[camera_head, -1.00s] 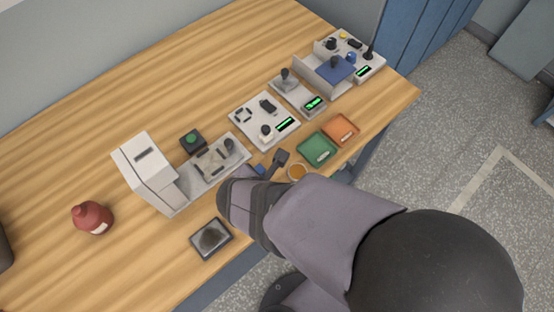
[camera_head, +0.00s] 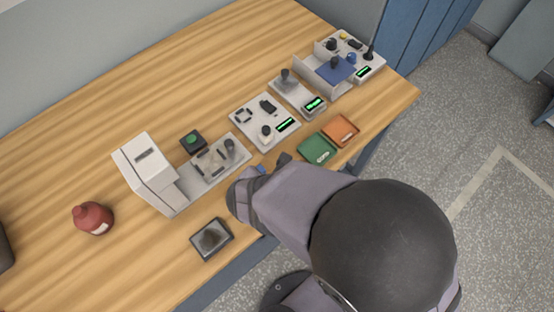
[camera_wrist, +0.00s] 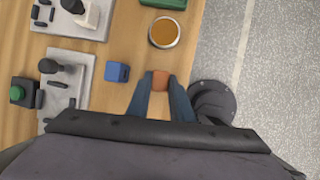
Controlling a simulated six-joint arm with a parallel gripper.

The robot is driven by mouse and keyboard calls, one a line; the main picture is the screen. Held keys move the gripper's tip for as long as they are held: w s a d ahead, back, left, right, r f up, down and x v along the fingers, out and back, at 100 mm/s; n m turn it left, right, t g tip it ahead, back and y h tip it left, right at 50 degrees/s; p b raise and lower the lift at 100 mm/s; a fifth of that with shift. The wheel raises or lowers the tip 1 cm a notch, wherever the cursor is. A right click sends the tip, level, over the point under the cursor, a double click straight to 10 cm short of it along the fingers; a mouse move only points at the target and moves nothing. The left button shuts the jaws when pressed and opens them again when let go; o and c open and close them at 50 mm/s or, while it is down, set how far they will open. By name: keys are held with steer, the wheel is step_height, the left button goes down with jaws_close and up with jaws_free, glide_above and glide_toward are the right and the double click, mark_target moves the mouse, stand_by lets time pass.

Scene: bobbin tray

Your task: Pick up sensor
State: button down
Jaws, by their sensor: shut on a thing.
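My gripper (camera_wrist: 160,76) shows in the wrist view with its two blue-grey fingers closed on a small orange-brown block (camera_wrist: 160,82). No label shows on the block, so I cannot tell for certain that it is the sensor. The block lies between the fingertips, near the table's front edge in that view. In the head view my arm hides most of the gripper and the held block.
A small blue block (camera_wrist: 117,71) stands just left of the fingers. A round dish with amber content (camera_wrist: 164,32) is ahead. Grey device plates (camera_head: 220,160), a green tray (camera_head: 317,149), an orange tray (camera_head: 341,130) and a dark square pad (camera_head: 211,239) are around.

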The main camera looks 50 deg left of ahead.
steer(key=shift+r, duration=0.1)
step_height(320, 180, up, 10)
steer(key=shift+p, duration=0.3)
stand_by(0.3)
